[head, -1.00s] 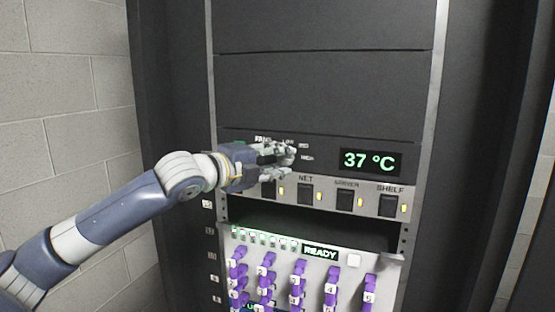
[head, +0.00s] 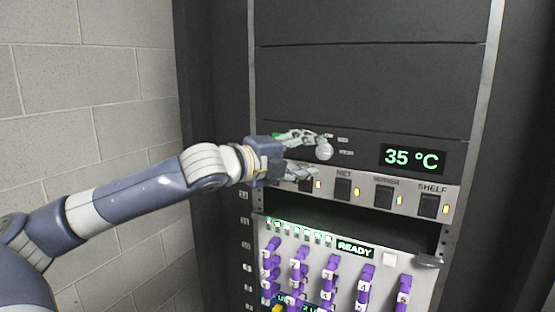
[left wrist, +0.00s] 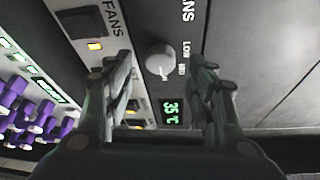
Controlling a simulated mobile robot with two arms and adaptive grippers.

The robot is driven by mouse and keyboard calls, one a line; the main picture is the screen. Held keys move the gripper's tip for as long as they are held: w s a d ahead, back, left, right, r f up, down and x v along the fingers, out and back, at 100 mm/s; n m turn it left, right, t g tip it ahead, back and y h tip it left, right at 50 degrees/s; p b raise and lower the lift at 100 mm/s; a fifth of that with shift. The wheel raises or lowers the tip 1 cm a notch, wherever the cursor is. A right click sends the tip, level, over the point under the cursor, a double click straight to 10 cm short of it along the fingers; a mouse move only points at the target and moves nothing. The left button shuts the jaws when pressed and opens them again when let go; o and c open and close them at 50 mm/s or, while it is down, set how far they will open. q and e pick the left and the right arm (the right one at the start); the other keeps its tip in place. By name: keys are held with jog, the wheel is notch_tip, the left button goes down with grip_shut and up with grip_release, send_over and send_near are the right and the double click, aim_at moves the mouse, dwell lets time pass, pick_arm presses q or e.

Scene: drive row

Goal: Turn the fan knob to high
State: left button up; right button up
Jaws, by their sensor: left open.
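The fan knob (head: 324,151) is a pale round knob on the dark panel left of the temperature display (head: 398,158), which reads 35 °C. My left gripper (head: 317,156) is open, with one finger above and one below the knob's left side. In the left wrist view the knob (left wrist: 159,60) shows between the spread fingers (left wrist: 164,66), with a gap on both sides. The LOW and MED labels (left wrist: 184,58) are beside it; the HIGH label is not readable there. The knob's exact pointing is hard to tell. My right gripper is not in view.
A row of switches with lit yellow lamps, including the SHELF switch (head: 428,205), runs just below the knob. Lower down is a unit with a READY display (head: 355,249) and several purple plugs (head: 332,270). A block wall (head: 90,80) stands left.

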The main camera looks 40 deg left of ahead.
pick_arm(q)
jog(key=s+a, duration=0.1)
jog(key=s, duration=0.7)
jog(key=shift+s+r, duration=0.35)
jog(key=shift+a, duration=0.1)
